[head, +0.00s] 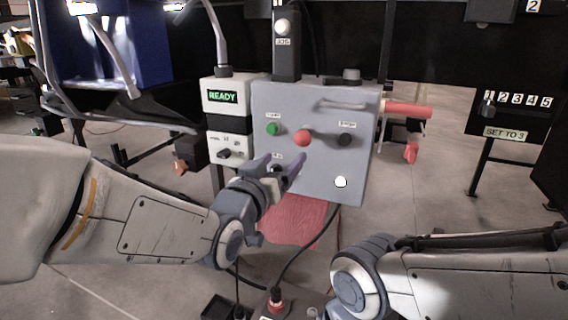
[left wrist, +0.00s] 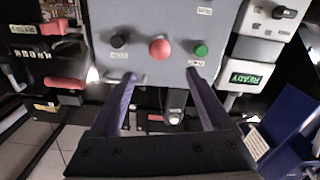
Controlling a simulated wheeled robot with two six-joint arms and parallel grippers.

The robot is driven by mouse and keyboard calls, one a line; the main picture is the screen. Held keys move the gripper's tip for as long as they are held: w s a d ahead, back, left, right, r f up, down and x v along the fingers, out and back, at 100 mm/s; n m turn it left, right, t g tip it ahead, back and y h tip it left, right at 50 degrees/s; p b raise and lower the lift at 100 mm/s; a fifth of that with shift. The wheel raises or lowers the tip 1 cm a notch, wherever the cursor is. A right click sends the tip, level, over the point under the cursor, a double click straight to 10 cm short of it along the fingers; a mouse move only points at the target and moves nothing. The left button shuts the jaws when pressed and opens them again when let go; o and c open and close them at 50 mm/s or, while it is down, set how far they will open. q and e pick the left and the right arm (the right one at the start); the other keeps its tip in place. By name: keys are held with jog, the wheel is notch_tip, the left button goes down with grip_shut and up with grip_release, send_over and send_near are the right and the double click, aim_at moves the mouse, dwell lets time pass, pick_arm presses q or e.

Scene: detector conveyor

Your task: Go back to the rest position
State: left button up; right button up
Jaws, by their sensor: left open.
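My left gripper (head: 283,163) is in front of the grey control panel (head: 300,105), below its red button (head: 303,138) and green button (head: 273,129). Its jaws are open and nothing is between them. In the left wrist view the open fingers (left wrist: 160,74) point at the panel, which appears upside down. The red button (left wrist: 159,49) lies between the fingertip directions, with the green button (left wrist: 200,50) to its right and a black knob (left wrist: 119,39) to its left. I cannot tell whether a fingertip touches the panel. My right forearm shows at lower right; its gripper is out of view.
A white box with a green READY display (head: 222,96) stands left of the panel. A red handle (head: 407,110) sticks out on the panel's right. A black board numbered 1 to 5 with a SET TO 3 label (head: 506,133) stands farther right.

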pick_arm(q)
jog(key=s+d+f+m+g+y, duration=0.1)
jog(key=s+d+f+m+g, duration=0.25)
jog(key=s+f+g, duration=0.95)
jog(key=s+a+f+m+g+y, duration=0.1)
jog(key=s+a+f+g+y, duration=0.15)
jog(key=s, duration=0.45)
jog(key=s+a+f+m+g+y, duration=0.1)
jog(key=s+f, duration=0.3)
jog(key=s, duration=0.3)
notch_tip(320, 180, up, 35)
jog(key=p, duration=3.5)
jog(key=shift+s+a+g, duration=0.25)
jog(key=shift+s+g, duration=0.1)
jog(key=shift+s, duration=0.1)
